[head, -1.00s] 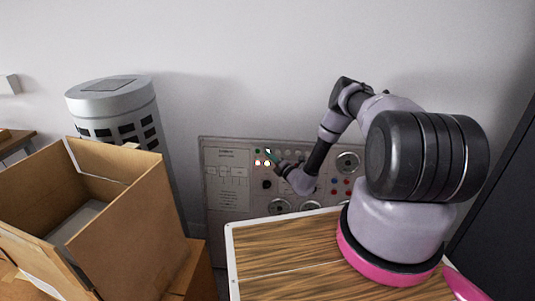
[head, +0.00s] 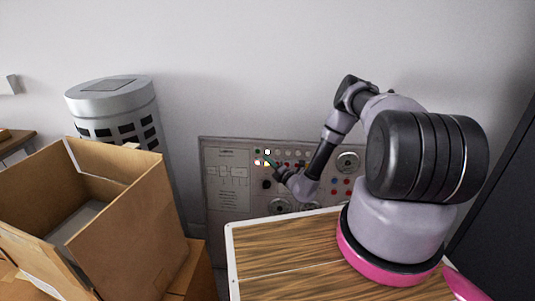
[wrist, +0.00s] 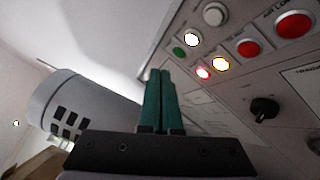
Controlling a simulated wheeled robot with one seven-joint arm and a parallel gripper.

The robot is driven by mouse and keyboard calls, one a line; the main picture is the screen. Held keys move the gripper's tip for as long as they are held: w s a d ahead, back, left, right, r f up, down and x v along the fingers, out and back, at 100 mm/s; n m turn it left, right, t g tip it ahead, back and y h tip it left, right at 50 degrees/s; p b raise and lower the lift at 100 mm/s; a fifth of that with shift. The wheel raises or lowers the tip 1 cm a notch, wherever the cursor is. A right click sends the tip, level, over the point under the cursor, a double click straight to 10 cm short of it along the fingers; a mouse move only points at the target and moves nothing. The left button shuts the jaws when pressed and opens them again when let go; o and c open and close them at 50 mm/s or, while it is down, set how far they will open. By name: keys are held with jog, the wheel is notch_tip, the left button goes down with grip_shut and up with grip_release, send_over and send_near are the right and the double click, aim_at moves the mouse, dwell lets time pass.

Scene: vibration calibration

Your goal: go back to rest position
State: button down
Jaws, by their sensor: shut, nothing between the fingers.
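My gripper (wrist: 160,105) shows in the wrist view with its two green fingers pressed together and nothing between them. In the head view my gripper (head: 268,160) is small and sits in front of the upper part of the grey control panel (head: 228,200). The panel (wrist: 225,88) is tilted in the wrist view, to the right of the fingers. I cannot tell the exact gap between fingertips and panel.
An open cardboard box (head: 130,225) stands at the left. Behind it is a grey cylinder (head: 112,95) with dark slots, also in the wrist view (wrist: 50,95). A wooden-topped surface (head: 285,255) lies below my arm. A dark cabinet (head: 505,210) stands at the right.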

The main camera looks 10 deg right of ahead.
dwell(0.4)
jog(key=s+a+r+n+g+y, duration=0.1)
jog(key=a+r+n+g+y, duration=0.25)
jog(key=r+n, duration=0.4)
jog(key=s+a+r+n+g+y, duration=0.1)
jog(key=a+r+n+g+y, duration=0.25)
jog(key=r, duration=0.75)
jog(key=s+a+r+n+g+y, duration=0.1)
jog(key=a+r+n+g+y, duration=0.1)
jog(key=r+n+g, duration=0.5)
jog(key=s+a+r+n+g+h, duration=0.1)
jog(key=s+r+n+g+h, duration=0.25)
jog(key=s+r+n, duration=0.95)
jog(key=s+d+r+n+t+h, duration=0.3)
jog(key=s+d+r, duration=0.4)
jog(key=s, duration=0.4)
jog(key=s+d+r+n+t+h, duration=0.4)
jog(key=s+d+r+n+h, duration=0.2)
jog(key=s, duration=0.5)
notch_tip(320, 180, up, 3)
jog(key=shift+d+h, duration=1.1)
jog(key=shift+h, duration=0.15)
jog(key=shift+t, duration=0.25)
